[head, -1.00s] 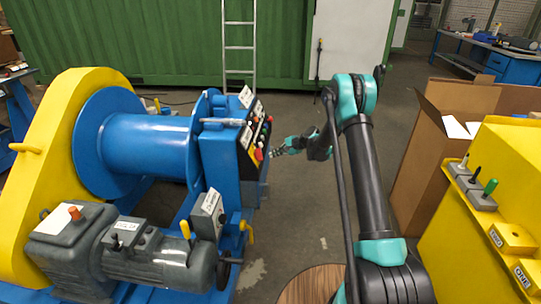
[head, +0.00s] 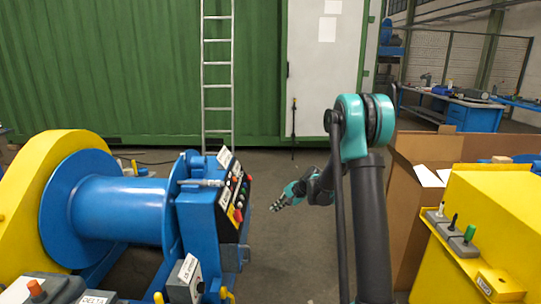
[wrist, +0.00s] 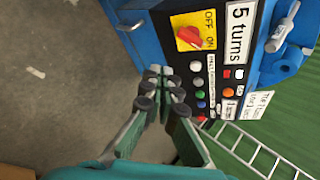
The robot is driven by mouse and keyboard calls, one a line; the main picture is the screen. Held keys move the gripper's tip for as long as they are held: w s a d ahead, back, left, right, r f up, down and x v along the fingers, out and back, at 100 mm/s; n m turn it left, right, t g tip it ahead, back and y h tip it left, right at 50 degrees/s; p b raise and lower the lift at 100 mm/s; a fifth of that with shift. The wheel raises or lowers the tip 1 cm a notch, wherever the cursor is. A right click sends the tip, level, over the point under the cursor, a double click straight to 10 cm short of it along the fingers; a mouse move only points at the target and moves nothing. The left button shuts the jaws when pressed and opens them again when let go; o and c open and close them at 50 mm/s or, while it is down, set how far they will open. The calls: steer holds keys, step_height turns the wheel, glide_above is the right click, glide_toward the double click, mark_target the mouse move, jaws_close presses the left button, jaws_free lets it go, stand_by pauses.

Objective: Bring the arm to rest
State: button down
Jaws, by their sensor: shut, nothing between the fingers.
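My gripper (head: 278,205) hangs in the air to the right of the blue winch's control panel (head: 236,195), apart from it. In the wrist view my gripper (wrist: 163,75) has its fingertips together with nothing held. Beyond the fingers, the panel's red rotary switch (wrist: 194,38) sits on a yellow plate marked OFF and ON. I cannot tell for sure which mark it points to. My arm (head: 368,215) rises at the right of centre and bends over at a teal joint.
The winch drum (head: 120,210) and yellow housing (head: 20,190) fill the left. A cardboard box (head: 415,155) and a yellow console (head: 490,220) with small levers stand at the right. A ladder (head: 218,80) leans on the green container (head: 100,70). Floor between is open.

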steer(key=s+d+r+n+h, duration=0.2)
steer(key=s+d, duration=0.2)
steer(key=s, duration=0.6)
steer(key=s+d+r+n+h, duration=0.25)
steer(key=s+d, duration=0.25)
steer(key=s, duration=0.5)
steer(key=s+d+f+n+h, duration=0.1)
steer(key=s+d, duration=0.3)
steer(key=s, duration=0.5)
steer(key=s+d+f+n+h, duration=0.2)
steer(key=s+d, duration=0.2)
steer(key=s, duration=0.6)
steer(key=shift+f, duration=0.35)
